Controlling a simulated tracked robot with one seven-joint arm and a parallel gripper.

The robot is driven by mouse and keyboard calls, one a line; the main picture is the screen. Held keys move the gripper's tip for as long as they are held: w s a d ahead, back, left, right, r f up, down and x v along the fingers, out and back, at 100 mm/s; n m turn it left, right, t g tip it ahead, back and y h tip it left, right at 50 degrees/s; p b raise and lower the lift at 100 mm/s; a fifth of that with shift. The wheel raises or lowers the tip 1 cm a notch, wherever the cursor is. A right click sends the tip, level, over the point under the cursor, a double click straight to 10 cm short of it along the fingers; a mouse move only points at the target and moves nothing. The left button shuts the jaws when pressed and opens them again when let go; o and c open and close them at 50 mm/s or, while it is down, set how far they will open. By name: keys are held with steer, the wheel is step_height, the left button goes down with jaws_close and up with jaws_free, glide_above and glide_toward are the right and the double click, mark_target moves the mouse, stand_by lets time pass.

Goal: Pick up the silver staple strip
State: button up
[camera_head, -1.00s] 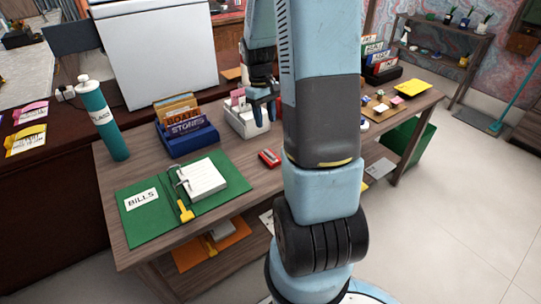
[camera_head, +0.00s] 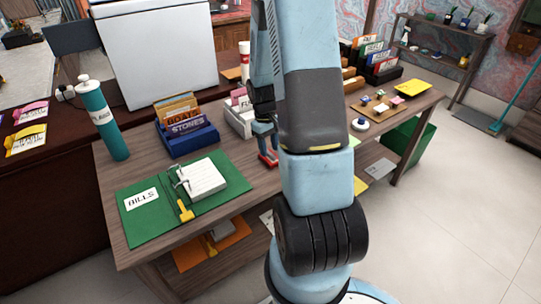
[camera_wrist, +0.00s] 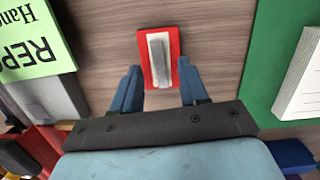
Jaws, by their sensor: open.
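The silver staple strip (camera_wrist: 159,60) lies lengthwise in a small red holder (camera_wrist: 146,70) on the wooden desk in the wrist view. My gripper (camera_wrist: 158,70) is open, with one blue finger on each side of the red holder's near end. The strip lies between and beyond the fingertips, and nothing is held. In the head view my gripper (camera_head: 267,140) points down at the red holder (camera_head: 268,162), which its fingers and my arm partly hide. The strip cannot be made out there. The height left between fingertips and desk is hard to tell.
A green BILLS binder (camera_head: 152,210) with a white pad lies left of the gripper. A blue card box (camera_head: 187,140) and a white card box (camera_head: 240,122) stand behind. A teal bottle (camera_head: 103,122) stands at far left. Bare desk surrounds the red holder.

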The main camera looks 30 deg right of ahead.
steer(key=shift+s+f, duration=0.1)
steer(key=shift+f, duration=0.55)
jaws_close()
